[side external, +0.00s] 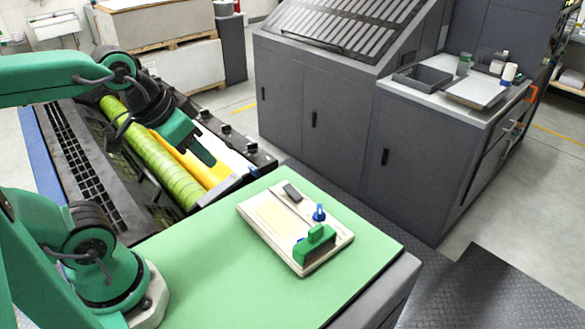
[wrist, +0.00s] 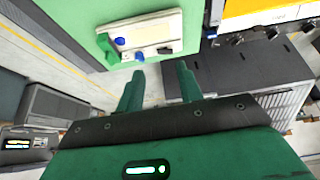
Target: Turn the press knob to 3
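A cream control panel (side external: 262,208) lies on the green table top (side external: 200,260). A blue knob (side external: 319,213) stands on its right part, and a second blue piece shows partly behind a green block-shaped handle (side external: 316,245). In the wrist view the panel (wrist: 150,30) shows two blue knobs, one near the handle (wrist: 119,41) and one at the panel's edge (wrist: 139,57). I cannot tell which is the press knob, and no dial number is readable. My gripper (wrist: 160,67) is open and empty, with its fingers apart. In the side view my gripper (side external: 206,157) is up and left of the panel, touching nothing there.
A black block (side external: 292,192) sits on the panel's far edge. The press with a yellow-green roller (side external: 150,155) and black knobs along its edge lies behind the table. Grey cabinets (side external: 320,110) stand at the back. The green table top around the panel is clear.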

